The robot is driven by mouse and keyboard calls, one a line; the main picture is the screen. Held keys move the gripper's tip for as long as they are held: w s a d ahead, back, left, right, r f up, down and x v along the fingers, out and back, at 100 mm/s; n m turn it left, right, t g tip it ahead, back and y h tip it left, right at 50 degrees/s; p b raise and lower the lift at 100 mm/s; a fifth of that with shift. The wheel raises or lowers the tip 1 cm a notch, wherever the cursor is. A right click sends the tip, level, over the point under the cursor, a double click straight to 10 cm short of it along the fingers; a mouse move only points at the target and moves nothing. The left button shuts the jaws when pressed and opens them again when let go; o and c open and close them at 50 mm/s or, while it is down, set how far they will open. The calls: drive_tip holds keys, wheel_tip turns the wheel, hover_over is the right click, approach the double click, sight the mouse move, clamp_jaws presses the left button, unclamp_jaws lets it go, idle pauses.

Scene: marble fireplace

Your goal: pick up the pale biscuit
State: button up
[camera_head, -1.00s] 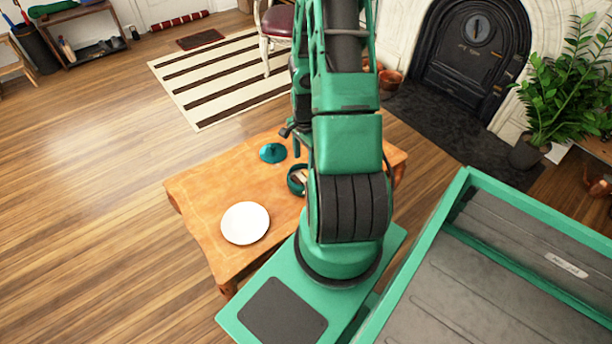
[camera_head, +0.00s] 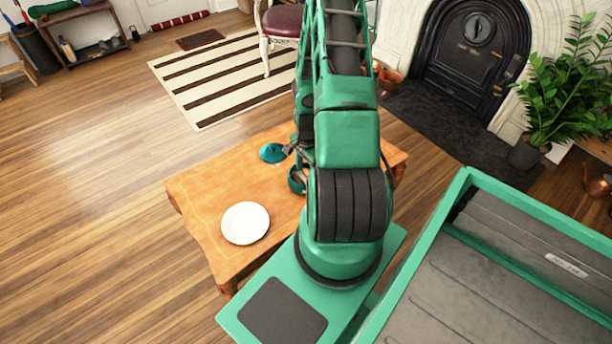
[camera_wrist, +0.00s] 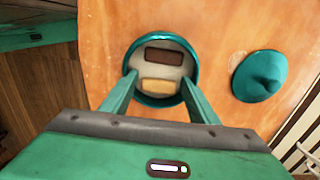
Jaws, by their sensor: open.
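The pale biscuit (camera_wrist: 161,86) lies inside a round teal tin (camera_wrist: 162,101) in the wrist view, beside a dark brown biscuit (camera_wrist: 164,57). My gripper (camera_wrist: 160,108) is open, its two green fingers reaching toward the tin on either side of the pale biscuit. Nothing is between the fingers that I can see as held. In the head view the tin (camera_head: 296,181) is partly hidden behind my arm, and the biscuits are hardly visible there.
A teal lid with a knob (camera_wrist: 260,76) lies on the wooden table (camera_head: 225,178) beside the tin; it also shows in the head view (camera_head: 272,153). A white plate (camera_head: 245,223) sits near the table's front left. The table's left part is otherwise clear.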

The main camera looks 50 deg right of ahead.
drive_tip(key=c, duration=0.8)
